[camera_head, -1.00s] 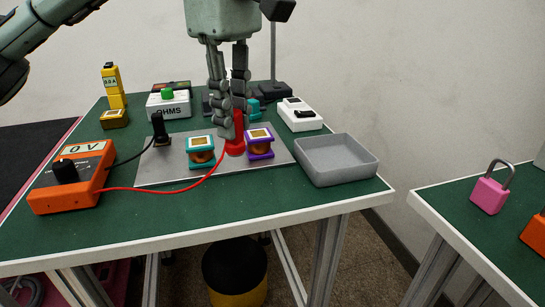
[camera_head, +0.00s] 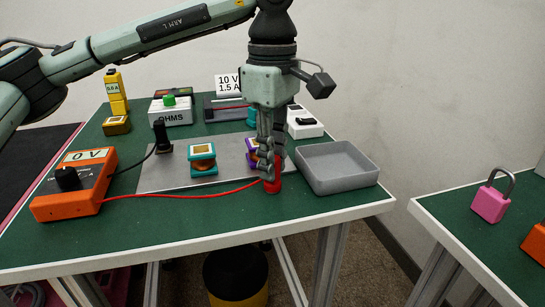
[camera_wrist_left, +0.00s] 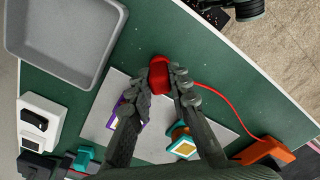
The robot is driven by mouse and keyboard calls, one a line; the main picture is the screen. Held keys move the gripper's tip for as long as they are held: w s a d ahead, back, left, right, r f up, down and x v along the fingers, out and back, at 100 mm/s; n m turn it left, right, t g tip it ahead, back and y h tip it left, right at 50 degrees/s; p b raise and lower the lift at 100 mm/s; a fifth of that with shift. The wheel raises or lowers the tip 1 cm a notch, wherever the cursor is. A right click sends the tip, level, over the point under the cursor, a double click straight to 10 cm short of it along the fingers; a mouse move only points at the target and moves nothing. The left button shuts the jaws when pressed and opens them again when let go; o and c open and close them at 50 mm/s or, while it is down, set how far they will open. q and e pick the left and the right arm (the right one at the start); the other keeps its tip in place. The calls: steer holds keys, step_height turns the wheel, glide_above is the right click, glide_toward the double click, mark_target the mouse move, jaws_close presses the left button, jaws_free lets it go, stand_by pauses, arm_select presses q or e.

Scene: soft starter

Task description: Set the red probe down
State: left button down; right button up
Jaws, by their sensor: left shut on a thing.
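The red probe (camera_head: 273,181) stands at the green tabletop in front of the grey plate, with its red lead running left to the orange meter (camera_head: 75,183), which reads 0 V. My left gripper (camera_head: 271,172) is shut on the probe, pointing down. In the left wrist view the red probe (camera_wrist_left: 159,75) shows between the fingertips (camera_wrist_left: 165,88). The probe's lower end looks at or very near the table; I cannot tell if it touches. My right gripper is not in view.
A grey tray (camera_head: 358,183) stands just right of the gripper. A teal coil block (camera_head: 202,159) and a purple one (camera_head: 252,153), partly hidden by the fingers, stand on the grey plate (camera_head: 160,180). A black probe (camera_head: 161,135) stands on the plate. The table's front strip is clear.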

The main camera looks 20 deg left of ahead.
arm_select(q)
steer(key=shift+f, duration=0.1)
steer(key=c, duration=1.4)
jaws_free()
steer(key=shift+c, duration=0.2)
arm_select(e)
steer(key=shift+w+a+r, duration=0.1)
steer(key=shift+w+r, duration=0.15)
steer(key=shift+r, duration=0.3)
arm_select(q)
steer(key=shift+r, duration=0.35)
steer(key=shift+r+p, duration=0.45)
steer(key=shift+r, duration=5.35)
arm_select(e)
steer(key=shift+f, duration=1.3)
